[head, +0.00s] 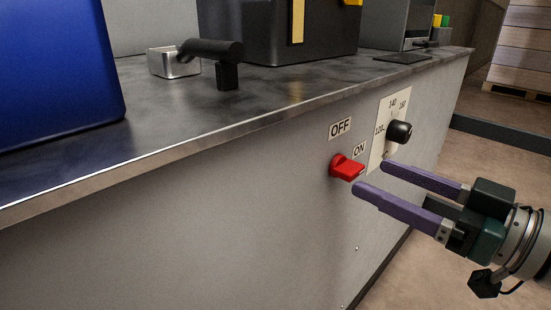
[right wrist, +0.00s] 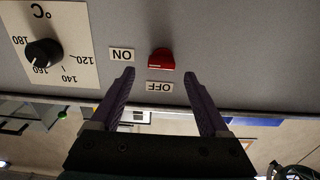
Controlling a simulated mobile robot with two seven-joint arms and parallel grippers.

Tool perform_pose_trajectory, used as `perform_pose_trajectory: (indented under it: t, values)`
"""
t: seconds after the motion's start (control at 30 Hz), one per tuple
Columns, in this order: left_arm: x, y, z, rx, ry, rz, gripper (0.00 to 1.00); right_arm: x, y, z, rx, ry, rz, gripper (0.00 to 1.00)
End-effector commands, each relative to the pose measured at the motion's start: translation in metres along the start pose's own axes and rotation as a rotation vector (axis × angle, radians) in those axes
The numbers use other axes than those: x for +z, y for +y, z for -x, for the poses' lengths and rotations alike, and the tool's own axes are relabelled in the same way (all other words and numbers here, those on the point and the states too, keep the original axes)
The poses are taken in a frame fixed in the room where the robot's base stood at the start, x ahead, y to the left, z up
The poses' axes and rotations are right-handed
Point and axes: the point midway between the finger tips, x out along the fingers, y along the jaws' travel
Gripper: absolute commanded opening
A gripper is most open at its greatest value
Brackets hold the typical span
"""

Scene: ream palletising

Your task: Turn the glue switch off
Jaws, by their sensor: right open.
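The red glue switch (head: 346,168) sits on the grey side panel of the bench, below its top edge. Its handle lies sideways in the head view, reaching right on the side of the ON label (head: 359,149). The OFF label (head: 340,128) is above the switch. My right gripper (head: 371,176) is open and empty, its purple fingers pointing at the switch from the right. In the right wrist view the switch (right wrist: 161,60) shows beyond and between the fingertips (right wrist: 159,75), apparently untouched. My left gripper is not in view.
A black temperature knob (head: 399,132) on a white dial plate sticks out close to the upper finger.

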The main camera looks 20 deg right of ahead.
Motion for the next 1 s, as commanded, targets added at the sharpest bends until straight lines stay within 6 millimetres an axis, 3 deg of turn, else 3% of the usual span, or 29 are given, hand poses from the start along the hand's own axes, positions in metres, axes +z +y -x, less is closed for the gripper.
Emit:
perform_pose_trajectory:
  t: [0.2, 0.57, 1.0]
  values:
    - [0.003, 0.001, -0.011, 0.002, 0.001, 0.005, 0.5, 0.001, 0.0, -0.03, -0.001, 0.001, 0.002, 0.79]
    - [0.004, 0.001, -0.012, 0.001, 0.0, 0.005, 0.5, 0.001, 0.0, -0.037, 0.001, -0.002, 0.001, 0.79]
    - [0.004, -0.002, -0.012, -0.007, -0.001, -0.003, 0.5, 0.001, 0.0, -0.037, 0.0, -0.002, 0.0, 0.32]
